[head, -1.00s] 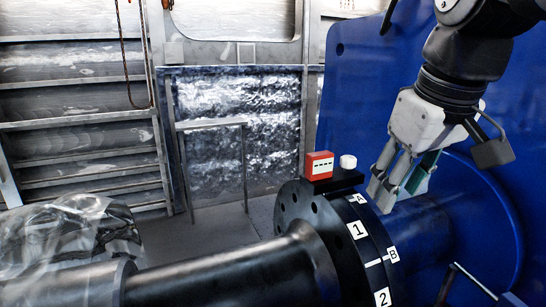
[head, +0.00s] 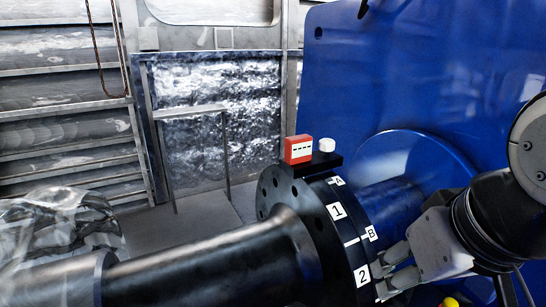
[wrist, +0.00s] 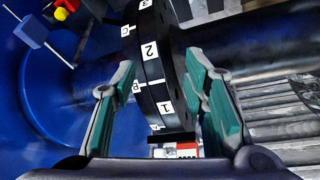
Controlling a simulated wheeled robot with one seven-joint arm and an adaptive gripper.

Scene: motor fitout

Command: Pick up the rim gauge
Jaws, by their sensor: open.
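A red box with a white display face (head: 298,149) and a white round knob (head: 327,145) sit on a black base on top of the dark flanged coupling (head: 312,225). In the wrist view the red box (wrist: 187,150) shows at the bottom, partly hidden by its black base (wrist: 172,137). A blue block on a thin rod (wrist: 32,31) is at the wrist view's upper left. Which of these is the rim gauge, I cannot tell. My gripper (head: 390,272) is open and empty at the coupling's right side; its fingers (wrist: 150,80) stand either side of the labelled rim in the wrist view.
The coupling rim carries labels 1, 2, A and B. A large blue housing (head: 430,80) stands behind it. A dark shaft (head: 200,265) runs to the lower left, beside a plastic-wrapped bundle (head: 60,235). Small yellow (wrist: 61,14) and red parts are near the rod. Free air lies above the coupling.

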